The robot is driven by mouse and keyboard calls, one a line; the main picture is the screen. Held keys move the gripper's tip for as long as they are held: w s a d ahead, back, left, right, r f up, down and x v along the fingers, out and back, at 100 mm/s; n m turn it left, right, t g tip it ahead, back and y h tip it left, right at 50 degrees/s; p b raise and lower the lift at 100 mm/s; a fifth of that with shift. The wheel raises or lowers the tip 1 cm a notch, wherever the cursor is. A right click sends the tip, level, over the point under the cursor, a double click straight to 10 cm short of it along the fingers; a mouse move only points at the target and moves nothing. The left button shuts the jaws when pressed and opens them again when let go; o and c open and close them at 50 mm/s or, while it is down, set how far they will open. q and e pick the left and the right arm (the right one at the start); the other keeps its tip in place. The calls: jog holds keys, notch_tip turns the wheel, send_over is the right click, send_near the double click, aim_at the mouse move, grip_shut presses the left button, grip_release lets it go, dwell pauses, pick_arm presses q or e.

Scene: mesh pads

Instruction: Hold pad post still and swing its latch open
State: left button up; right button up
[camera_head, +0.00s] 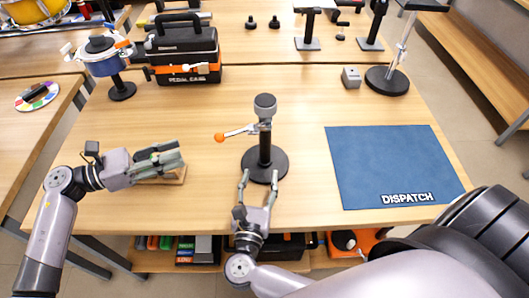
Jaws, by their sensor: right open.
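The pad post (265,148) stands upright near the middle of the table on a round black base, with a grey cap on top. Its latch (238,132) is a light lever that sticks out to the left below the cap and ends in an orange ball. My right gripper (259,174) is open, with its fingers spread at the front of the base; I cannot tell whether they touch it. My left gripper (175,157) is well to the left of the post, just above a small wooden block, and its finger gap is unclear.
A blue DISPATCH mat (385,150) lies at the right, bare. A black toolbox (187,60) and a blue pot on a stand (104,62) are at the back left. A small grey box (351,77) and a black-based stand (387,80) are at the back right.

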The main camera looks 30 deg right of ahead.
aim_at(264, 156)
jog(key=x, duration=1)
jog(key=shift+c, duration=0.4)
jog(key=shift+a, duration=0.1)
grip_shut()
jog(key=c, duration=0.6)
grip_release()
grip_shut()
